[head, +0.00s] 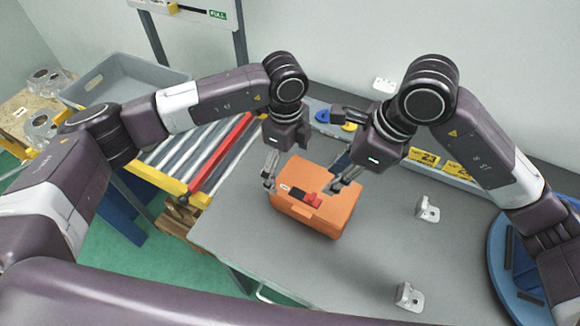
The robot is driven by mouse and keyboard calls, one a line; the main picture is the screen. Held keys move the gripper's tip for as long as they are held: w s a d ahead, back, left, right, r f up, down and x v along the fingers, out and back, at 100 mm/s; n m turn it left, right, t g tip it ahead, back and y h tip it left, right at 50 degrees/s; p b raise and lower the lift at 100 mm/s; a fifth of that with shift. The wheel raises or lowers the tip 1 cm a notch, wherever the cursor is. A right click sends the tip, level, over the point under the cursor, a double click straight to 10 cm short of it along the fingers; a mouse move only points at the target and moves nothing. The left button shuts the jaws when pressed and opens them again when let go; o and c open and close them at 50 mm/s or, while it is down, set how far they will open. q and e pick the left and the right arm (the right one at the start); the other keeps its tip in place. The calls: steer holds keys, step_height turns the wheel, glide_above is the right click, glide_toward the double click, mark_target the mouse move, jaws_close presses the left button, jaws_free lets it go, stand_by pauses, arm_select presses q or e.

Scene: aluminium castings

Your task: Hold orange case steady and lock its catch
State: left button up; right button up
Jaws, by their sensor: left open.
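The orange case (318,220) sits closed on the grey table, with a red catch (311,201) and a small pale label on its top. My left gripper (268,180) is open at the left side of the case, its fingers pointing down beside the edge. I cannot tell whether a finger touches the case. My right gripper (334,188) is just above the case top, its fingertips close to the right end of the red catch. Its fingers are small and overlap, so I cannot tell whether they are open or touching the catch. The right arm's hand hides part of the case's back.
Two metal castings (427,209) (408,296) stand on the table (370,270) to the right. A blue round fixture (500,265) is at the far right. A roller conveyor (190,150) with a red bar and a grey bin (120,80) lie left.

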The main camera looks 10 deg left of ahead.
arm_select(q)
steer(key=shift+s+d+f, duration=0.15)
steer(key=shift+d+f, duration=0.1)
steer(key=shift+f, duration=0.45)
step_height(320, 180, down, 7)
steer(key=shift+r, duration=0.1)
